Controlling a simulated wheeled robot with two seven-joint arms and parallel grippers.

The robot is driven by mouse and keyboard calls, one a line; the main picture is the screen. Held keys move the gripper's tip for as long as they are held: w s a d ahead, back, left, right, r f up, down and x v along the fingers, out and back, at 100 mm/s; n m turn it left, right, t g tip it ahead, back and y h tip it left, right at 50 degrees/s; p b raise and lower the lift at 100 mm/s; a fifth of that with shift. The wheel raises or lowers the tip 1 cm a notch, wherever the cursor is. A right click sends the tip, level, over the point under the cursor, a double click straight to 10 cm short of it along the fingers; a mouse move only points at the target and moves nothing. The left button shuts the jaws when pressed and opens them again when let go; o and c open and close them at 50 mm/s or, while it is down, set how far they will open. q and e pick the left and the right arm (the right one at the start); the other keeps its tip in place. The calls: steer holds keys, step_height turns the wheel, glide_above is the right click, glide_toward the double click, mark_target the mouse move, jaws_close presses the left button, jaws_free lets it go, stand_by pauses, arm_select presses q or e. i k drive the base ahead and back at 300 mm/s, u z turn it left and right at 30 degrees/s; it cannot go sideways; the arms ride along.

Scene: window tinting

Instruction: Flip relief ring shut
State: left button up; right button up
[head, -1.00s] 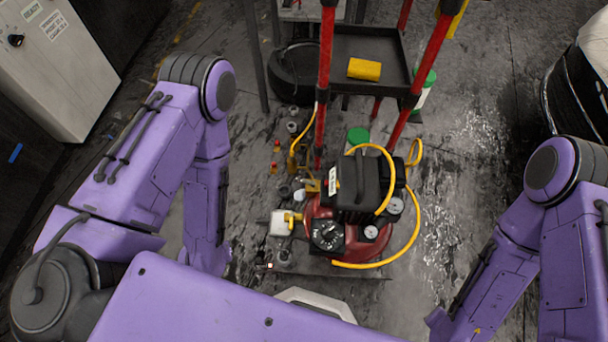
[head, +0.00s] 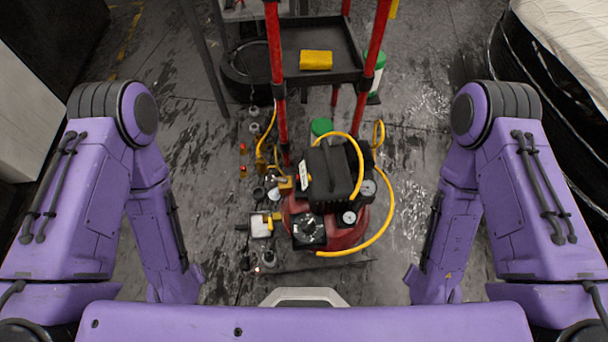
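A compressor with a red tank (head: 348,236), a black motor cover (head: 330,172) and a yellow hose (head: 384,216) stands on the floor ahead in the head view. It carries a black dial box (head: 308,231) and small round gauges (head: 349,217). Small brass-coloured fittings (head: 284,187) show at its left side. I cannot pick out the relief ring; it is too small to tell or hidden. My two purple arms hang down on either side, apart from the compressor. Neither gripper's fingers show.
A cart with red posts (head: 277,60) and a black shelf (head: 340,70) holding a yellow block (head: 316,60) stands behind the compressor. Small fittings and a white container (head: 261,226) lie left of it. A wrapped white bulk (head: 566,45) stands at right.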

mark_target(284, 180)
steer(key=z, duration=2.2)
steer(key=k, duration=1.15)
steer(key=u, duration=1.45)
